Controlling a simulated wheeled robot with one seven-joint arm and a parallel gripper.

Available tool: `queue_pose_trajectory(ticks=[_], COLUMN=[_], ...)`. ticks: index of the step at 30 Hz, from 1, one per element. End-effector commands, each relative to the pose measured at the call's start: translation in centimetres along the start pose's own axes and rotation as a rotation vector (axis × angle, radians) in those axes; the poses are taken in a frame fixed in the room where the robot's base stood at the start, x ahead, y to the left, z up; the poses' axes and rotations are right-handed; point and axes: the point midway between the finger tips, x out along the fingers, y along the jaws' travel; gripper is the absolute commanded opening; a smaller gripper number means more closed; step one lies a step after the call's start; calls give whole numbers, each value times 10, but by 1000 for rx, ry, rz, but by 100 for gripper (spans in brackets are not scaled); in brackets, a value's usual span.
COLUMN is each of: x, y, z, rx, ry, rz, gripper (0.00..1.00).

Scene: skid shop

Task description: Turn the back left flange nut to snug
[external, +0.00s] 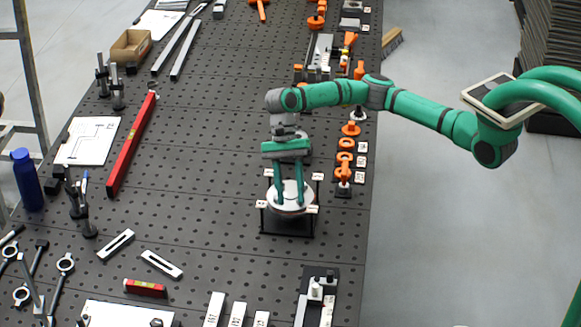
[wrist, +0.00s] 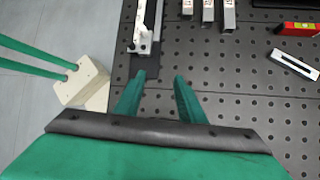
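A pale round flange (external: 290,196) sits on a dark square fixture (external: 287,226) with small white tags on its corner posts. My gripper (external: 291,200) points down over the flange, its two green fingers apart and overlapping the disc in the external view. I cannot tell whether the fingertips touch it. The gripper (wrist: 160,78) also shows in the wrist view with an empty gap between the fingers. The flange is not visible there. The individual flange nuts, including the back left one, are too small or hidden to make out.
A clamp block on a dark base (external: 316,292) and several metal bars (external: 214,310) stand at the front. Orange parts (external: 345,168) line the right edge behind the fixture. A red level (external: 132,145) lies left. Perforated tabletop (external: 215,190) left of the fixture is clear.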

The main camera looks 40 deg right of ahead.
Motion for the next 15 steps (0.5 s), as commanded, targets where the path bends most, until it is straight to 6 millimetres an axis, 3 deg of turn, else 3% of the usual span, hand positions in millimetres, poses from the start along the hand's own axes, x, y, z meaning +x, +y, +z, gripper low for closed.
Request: queue_pose_trajectory(ticks=[6,11,15], x=[-40,-68,-74], y=[-42,-55,-59], z=[-55,-76,-83], rx=[-83,-103,-107], ry=[387,544,586], rz=[-158,-212,-224], gripper=[36,36,36])
